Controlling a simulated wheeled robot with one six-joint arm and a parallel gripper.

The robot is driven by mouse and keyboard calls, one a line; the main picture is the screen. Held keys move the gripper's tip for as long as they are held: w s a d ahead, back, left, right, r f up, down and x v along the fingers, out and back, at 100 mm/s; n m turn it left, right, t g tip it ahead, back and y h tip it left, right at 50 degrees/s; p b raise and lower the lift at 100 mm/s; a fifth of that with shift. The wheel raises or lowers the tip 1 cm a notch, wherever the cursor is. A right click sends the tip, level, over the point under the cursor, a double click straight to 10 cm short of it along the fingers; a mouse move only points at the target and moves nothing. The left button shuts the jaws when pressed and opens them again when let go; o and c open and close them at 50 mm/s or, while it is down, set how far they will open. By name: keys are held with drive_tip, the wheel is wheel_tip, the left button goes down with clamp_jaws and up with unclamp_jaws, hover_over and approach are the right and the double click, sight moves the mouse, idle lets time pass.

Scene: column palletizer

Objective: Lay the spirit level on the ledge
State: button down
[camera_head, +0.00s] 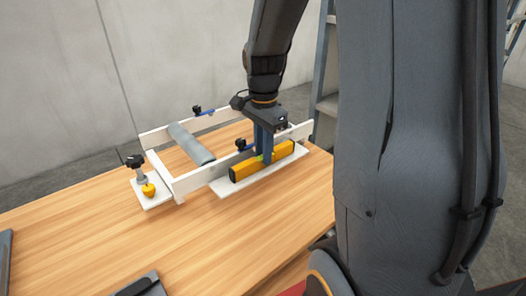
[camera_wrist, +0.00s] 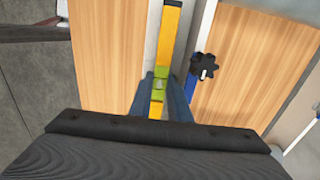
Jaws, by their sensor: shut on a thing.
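The yellow spirit level (camera_head: 282,151) is lengthwise along the white ledge (camera_head: 224,191), beside the white frame rail. My gripper (camera_head: 264,158) points down and is shut on the middle of the level, its blue fingers on either side. In the wrist view the level (camera_wrist: 170,35) runs between the fingers (camera_wrist: 161,97), with a green vial part at the grip. The ledge (camera_wrist: 152,38) shows as a pale strip beside it. The level is on or just above the ledge; I cannot tell whether it touches.
A white frame (camera_head: 190,183) with a grey roller (camera_head: 192,144) stands behind the ledge. A dark knob (camera_wrist: 204,66) is close to the level. A small plate (camera_head: 157,200) with a clamp and yellow piece is at left. The front table (camera_head: 130,240) is mostly clear.

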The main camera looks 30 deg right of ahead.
drive_tip(key=c, duration=1.9)
unclamp_jaws()
drive_tip(key=shift+c, duration=0.2)
wheel_tip(320, 180, up, 12)
drive_tip(key=b, duration=0.2)
drive_tip(key=shift+r, duration=0.1)
